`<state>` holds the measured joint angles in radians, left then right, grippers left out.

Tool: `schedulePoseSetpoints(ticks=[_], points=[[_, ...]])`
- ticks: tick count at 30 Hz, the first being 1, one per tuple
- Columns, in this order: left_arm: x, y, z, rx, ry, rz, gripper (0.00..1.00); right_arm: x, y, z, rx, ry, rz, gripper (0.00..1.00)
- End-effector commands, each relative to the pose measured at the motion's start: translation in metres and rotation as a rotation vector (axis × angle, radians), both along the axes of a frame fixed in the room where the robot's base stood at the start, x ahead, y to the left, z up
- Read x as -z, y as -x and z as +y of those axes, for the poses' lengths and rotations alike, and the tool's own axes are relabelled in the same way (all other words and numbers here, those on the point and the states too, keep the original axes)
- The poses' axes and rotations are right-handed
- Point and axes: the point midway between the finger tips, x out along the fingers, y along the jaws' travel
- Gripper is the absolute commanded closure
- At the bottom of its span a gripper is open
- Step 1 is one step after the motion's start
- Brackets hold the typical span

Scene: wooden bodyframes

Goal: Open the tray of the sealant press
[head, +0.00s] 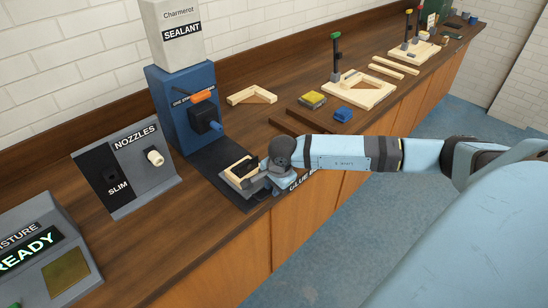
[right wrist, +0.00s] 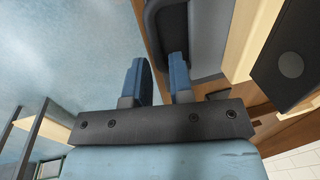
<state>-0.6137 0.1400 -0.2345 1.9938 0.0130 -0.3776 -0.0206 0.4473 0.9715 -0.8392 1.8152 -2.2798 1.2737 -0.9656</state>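The sealant press (head: 183,100) is a blue stand with a white SEALANT container (head: 178,32) on top and a dark base at the counter's front edge. A light wooden piece (head: 231,178) lies at the front of that base. My right gripper (head: 258,182) is low beside it and hides part of the tray area. In the right wrist view, the gripper's two blue fingers (right wrist: 157,78) stand apart with a gap between them. A grey tray-like part (right wrist: 206,42) with a dark rounded edge lies just past the fingertips. I cannot tell whether they touch it. My left gripper is out of view.
A NOZZLES stand (head: 128,165) and a moisture device (head: 45,255) reading READY are to the left. Wooden frame pieces (head: 251,96), a yellow block (head: 312,99), a blue block (head: 343,114) and a clamp board (head: 360,92) stand farther right. The floor before the counter is clear.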

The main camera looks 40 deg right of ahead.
Motion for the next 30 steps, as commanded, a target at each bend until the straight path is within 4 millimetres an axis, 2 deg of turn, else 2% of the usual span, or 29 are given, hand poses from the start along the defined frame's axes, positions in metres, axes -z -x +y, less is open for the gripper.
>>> schedulePoseSetpoints(ticks=[5, 12, 18, 24, 30], points=[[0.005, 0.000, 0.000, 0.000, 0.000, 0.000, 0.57, -0.027, 0.005, -0.001, -0.002, 0.002, -0.004, 0.79], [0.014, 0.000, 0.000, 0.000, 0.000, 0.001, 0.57, -0.082, 0.016, -0.002, 0.000, 0.003, -0.004, 0.79], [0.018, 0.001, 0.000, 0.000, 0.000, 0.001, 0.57, -0.116, 0.022, -0.002, -0.001, 0.002, -0.002, 0.79], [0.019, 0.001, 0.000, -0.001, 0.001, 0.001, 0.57, -0.130, 0.025, -0.003, 0.000, 0.002, -0.001, 0.79], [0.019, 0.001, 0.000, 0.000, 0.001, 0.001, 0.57, -0.131, 0.026, -0.003, 0.000, 0.002, 0.000, 0.79]])
